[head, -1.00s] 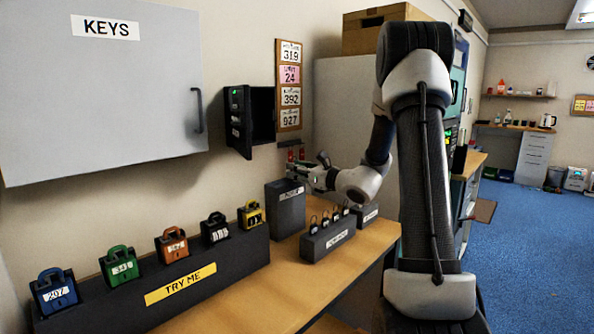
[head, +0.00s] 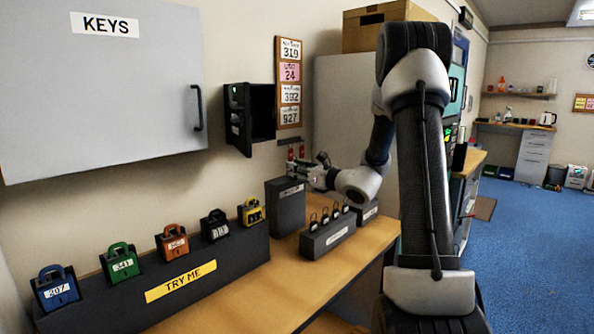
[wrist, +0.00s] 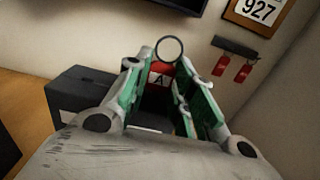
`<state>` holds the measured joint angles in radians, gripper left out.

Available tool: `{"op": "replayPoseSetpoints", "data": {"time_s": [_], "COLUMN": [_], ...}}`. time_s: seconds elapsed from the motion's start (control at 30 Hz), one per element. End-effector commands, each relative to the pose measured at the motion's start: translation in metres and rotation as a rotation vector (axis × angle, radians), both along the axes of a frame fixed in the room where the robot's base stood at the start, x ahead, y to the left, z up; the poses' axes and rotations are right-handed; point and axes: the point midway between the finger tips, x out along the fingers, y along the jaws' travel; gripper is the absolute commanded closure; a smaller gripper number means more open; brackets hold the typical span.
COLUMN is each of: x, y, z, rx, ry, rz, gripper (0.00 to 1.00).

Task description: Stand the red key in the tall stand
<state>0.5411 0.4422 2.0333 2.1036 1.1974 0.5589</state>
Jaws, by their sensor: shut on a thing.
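My gripper (wrist: 168,95) is shut on the red key (wrist: 159,72). The key shows between the green-lined fingers as a red tag with a white lettered patch, with a metal ring (wrist: 168,48) at its top. Its lower part is hidden. In the head view my gripper (head: 318,172) is at the upper right of the tall stand (head: 286,210), a dark box with a white label. The stand (wrist: 85,92) also shows in the wrist view, behind and left of the fingers. I cannot tell whether the key touches it.
Two red tags (wrist: 231,68) hang from a dark wall rail (wrist: 235,47) at the right. A low block with small padlocks (head: 328,237) stands right of the stand. A long block (head: 180,285) bears several coloured padlocks. An open black box (head: 250,118) is on the wall above.

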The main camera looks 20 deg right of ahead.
Motion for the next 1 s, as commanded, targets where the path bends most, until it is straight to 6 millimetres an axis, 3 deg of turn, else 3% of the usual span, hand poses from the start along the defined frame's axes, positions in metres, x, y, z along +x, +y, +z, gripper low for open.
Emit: {"op": "replayPoseSetpoints", "data": {"time_s": [0.43, 0.47, 0.57, 0.77, 0.8, 1.0], "x": [-0.002, -0.002, -0.002, -0.007, -0.010, -0.027], "y": [0.001, 0.001, 0.001, -0.002, -0.003, -0.011], "z": [-0.012, -0.013, -0.014, -0.014, -0.014, -0.013], "rx": [0.000, 0.001, 0.001, 0.000, 0.000, 0.001], "ry": [0.019, 0.020, 0.022, 0.023, 0.023, 0.022], "rz": [0.000, 0.000, 0.001, 0.000, 0.000, -0.003], "gripper": [0.90, 0.74, 0.57, 0.55, 0.51, 0.51]}}
